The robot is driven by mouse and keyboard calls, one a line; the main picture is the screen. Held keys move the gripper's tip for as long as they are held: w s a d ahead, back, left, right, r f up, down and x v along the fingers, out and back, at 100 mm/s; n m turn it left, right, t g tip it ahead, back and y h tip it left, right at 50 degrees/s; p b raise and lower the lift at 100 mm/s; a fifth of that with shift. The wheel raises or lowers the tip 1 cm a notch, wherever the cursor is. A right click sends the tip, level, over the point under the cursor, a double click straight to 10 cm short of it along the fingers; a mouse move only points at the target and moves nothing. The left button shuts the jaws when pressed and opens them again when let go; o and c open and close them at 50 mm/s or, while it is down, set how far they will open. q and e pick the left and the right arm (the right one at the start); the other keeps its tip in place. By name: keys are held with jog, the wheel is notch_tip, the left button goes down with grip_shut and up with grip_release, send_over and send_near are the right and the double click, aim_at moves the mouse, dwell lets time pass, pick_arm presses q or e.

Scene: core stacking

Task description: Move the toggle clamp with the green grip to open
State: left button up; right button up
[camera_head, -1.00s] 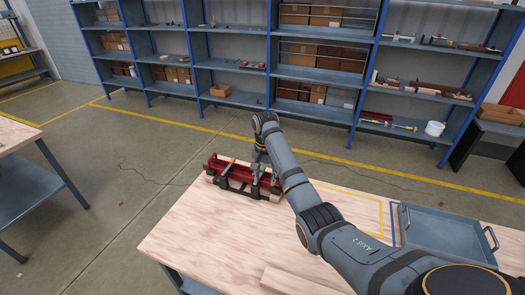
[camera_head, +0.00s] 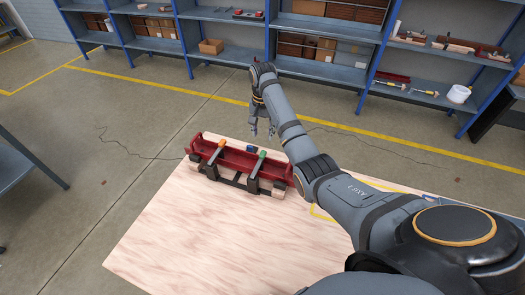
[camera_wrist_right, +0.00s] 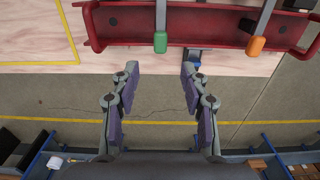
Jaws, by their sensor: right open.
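The red clamp fixture (camera_head: 284,172) sits on the wooden table near its far edge. Its toggle clamp with the green grip (camera_head: 262,155) is right of the one with the orange grip (camera_head: 221,143). Both handles point toward the fixture's far side at a similar slant. In the right wrist view the green grip (camera_wrist_right: 161,43) lies centred ahead of the fingers, with the orange grip (camera_wrist_right: 256,45) to its right. My right gripper (camera_head: 262,132) is open and empty beyond the fixture. Its fingertips (camera_wrist_right: 160,70) are apart from the green grip. My left gripper is not in view.
The pale wooden table (camera_head: 210,240) is bare in front of the fixture. A yellow outline (camera_head: 322,214) marks its right part, partly behind my right arm. Blue shelves (camera_head: 160,45) with boxes stand far back across open floor.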

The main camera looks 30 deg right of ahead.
aim_at(263, 153)
notch_tip(263, 153, down, 11)
jog(key=shift+w+r+p, duration=0.1)
jog(key=shift+r+p, duration=0.05)
jog(key=shift+p, duration=0.55)
jog(key=shift+d, duration=0.1)
grip_shut()
